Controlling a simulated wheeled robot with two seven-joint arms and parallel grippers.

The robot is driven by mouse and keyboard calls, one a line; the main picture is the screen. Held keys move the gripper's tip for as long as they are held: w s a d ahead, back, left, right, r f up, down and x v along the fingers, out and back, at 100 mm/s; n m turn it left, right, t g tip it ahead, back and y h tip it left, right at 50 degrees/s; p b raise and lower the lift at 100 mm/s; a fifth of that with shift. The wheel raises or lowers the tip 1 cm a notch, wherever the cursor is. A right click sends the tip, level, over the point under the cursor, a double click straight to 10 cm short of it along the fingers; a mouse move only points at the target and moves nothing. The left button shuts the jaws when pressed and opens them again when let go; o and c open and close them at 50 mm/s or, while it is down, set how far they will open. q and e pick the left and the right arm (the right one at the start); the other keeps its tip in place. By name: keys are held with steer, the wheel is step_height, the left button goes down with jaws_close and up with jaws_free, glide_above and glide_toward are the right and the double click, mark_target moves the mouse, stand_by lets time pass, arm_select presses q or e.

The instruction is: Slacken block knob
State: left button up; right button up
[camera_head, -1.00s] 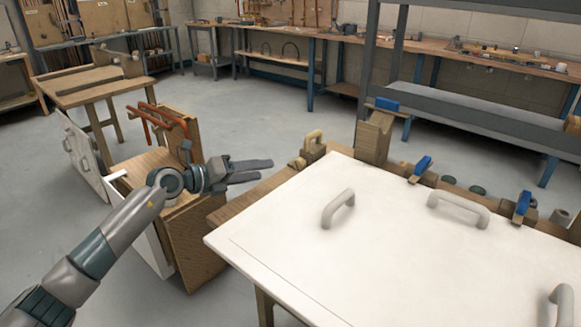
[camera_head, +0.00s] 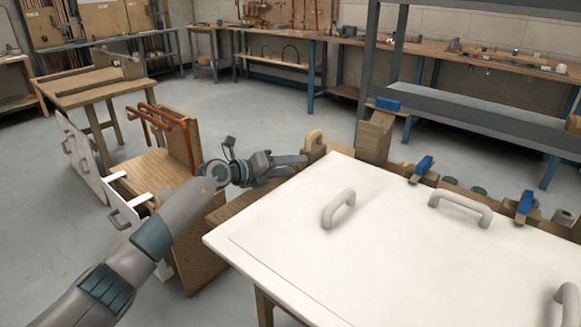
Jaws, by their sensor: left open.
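The block knob (camera_head: 314,139) is a tan-yellow handle on a small wooden block at the back left edge of the bench, just past the white panel's far left corner. My left gripper (camera_head: 303,160) reaches in from the left, with its fingertips at the near left side of that block, just below the knob. Its jaws are seen nearly edge-on; they are open, and nothing shows held between them. The fingers hide the lower part of the block, and I cannot tell whether they touch it. My right gripper is out of view.
A white panel (camera_head: 385,235) with grey handles covers most of the bench. A taller wooden block (camera_head: 374,138) stands right of the knob, and blue-handled clamps (camera_head: 421,168) line the back edge. A wooden stand with orange-brown pipes (camera_head: 160,125) is at left. Open floor lies behind.

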arm_select(q)
steer(key=c, duration=1)
steer(key=shift+p, duration=0.35)
steer(key=shift+c, duration=0.2)
steer(key=shift+n, duration=0.4)
steer(key=shift+f+h, duration=0.1)
steer(key=shift+h, duration=0.2)
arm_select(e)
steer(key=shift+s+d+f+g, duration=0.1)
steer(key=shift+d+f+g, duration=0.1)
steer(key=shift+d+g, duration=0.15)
arm_select(q)
steer(key=o, duration=1)
steer(key=shift+o, duration=0.2)
steer(key=shift+a, duration=0.1)
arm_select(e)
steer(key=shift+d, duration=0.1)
